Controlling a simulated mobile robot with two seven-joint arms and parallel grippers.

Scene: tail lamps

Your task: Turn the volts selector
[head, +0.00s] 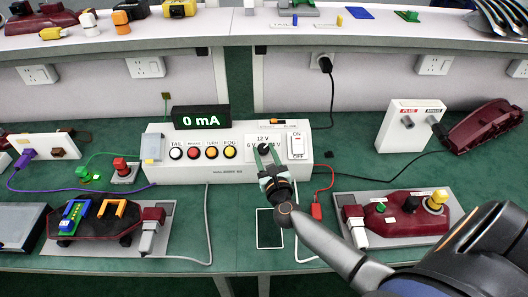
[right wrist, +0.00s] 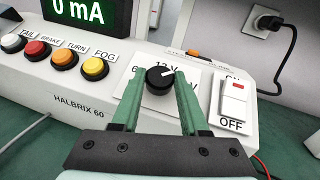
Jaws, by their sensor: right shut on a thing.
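The volts selector is a round black knob (head: 264,148) on the sloped front of a white control box (head: 220,172). It also shows in the right wrist view (right wrist: 160,77), with a white pointer line aimed to the upper right. A "12 V" label is above it and a "6" mark to its left; the label on its right is hidden. My right gripper (head: 266,153) reaches the box from the front. Its green fingers are shut on the knob, one on each side. My left gripper is not in view.
A red-tabbed ON/OFF switch (right wrist: 233,102) is close on the knob's right. TAIL, BRAKE, TURN and FOG buttons (head: 211,152) are on its left. A display (head: 201,118) reads 0 mA. Lamp assemblies (head: 398,216) and cables lie on the green bench.

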